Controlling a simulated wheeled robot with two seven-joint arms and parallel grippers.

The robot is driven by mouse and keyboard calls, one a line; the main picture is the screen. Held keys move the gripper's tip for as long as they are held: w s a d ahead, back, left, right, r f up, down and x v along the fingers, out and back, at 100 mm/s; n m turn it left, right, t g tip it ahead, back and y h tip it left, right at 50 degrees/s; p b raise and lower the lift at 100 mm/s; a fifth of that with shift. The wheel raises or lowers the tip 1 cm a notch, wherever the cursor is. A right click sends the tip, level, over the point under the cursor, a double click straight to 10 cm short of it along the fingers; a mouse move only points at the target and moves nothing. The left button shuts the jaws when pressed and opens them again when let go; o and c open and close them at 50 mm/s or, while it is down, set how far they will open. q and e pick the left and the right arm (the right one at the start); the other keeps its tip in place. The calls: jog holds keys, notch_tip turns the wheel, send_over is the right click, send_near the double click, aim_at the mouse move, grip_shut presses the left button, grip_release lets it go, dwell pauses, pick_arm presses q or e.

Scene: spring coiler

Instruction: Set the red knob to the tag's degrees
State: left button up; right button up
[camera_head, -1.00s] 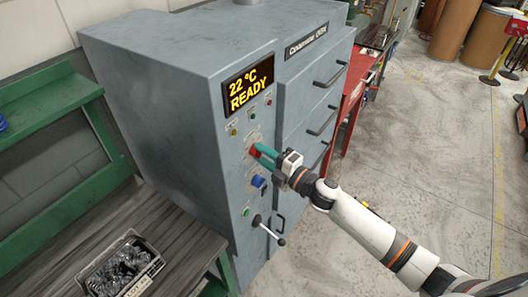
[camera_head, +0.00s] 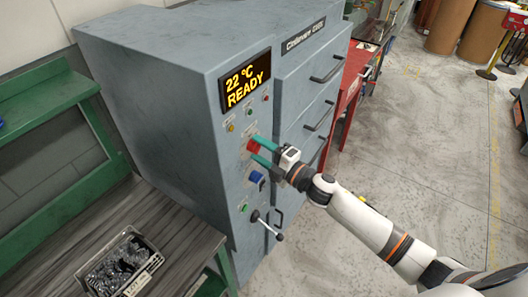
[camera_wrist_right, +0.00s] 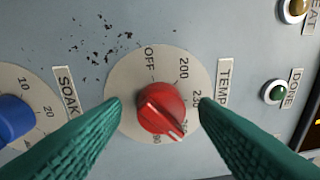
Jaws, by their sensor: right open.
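The red knob (camera_head: 253,146) is on the grey oven's front panel, below the display. In the right wrist view the knob (camera_wrist_right: 160,108) sits on a round TEMP dial (camera_wrist_right: 130,70) marked OFF, 200, 230 and more. Its white pointer line faces lower right, past 230; the mark beneath it is hidden or unclear. My right gripper (camera_head: 258,150) is open, with its green fingers on either side of the knob. Gaps show there in the wrist view (camera_wrist_right: 160,102). A white tag (camera_head: 137,285) on the parts bin has writing too small to read surely. My left gripper is out of view.
The display (camera_head: 246,82) reads 22 °C READY. A blue SOAK knob (camera_head: 257,178) and a lever handle (camera_head: 270,226) sit below the red knob. The bin (camera_head: 90,277) of metal parts stands on the bench (camera_head: 180,235).

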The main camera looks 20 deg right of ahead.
jog(key=b+v, duration=0.4)
jog(key=v, duration=0.8)
jog(key=shift+f, duration=0.1)
jog(key=d+f+m+h+b, duration=0.1)
jog(key=d+f+m+h, duration=0.25)
jog(key=f, duration=0.65)
jog(key=d+f+m+h+b, duration=0.2)
jog(key=d+f+m+h, duration=0.15)
jog(key=f, duration=0.55)
jog(key=s+d+f+m+g+h+b, duration=0.1)
jog(key=s+f+m+g, duration=0.15)
jog(key=f, duration=0.65)
jog(key=s+d+f+m+g+h, duration=0.15)
jog(key=s+f+m, duration=0.25)
jog(key=f, duration=0.5)
jog(key=s+a+f+m+g+b, duration=0.1)
jog(key=s+a+f+m+g, duration=0.1)
jog(key=s+f, duration=0.6)
jog(key=s+a+f+m+g+b, duration=0.1)
jog(key=s+a+f+m+g, duration=0.2)
jog(key=s+f, duration=0.6)
jog(key=s+a+f+m+g+b, duration=0.1)
jog(key=s+a+f+g, duration=0.3)
jog(key=s+f, duration=0.5)
jog(key=s+m+g, duration=0.1)
jog(key=s, duration=0.7)
jog(key=shift+a+m+g, duration=0.3)
jog(key=shift+m+g, duration=0.05)
jog(key=shift+g, duration=0.05)
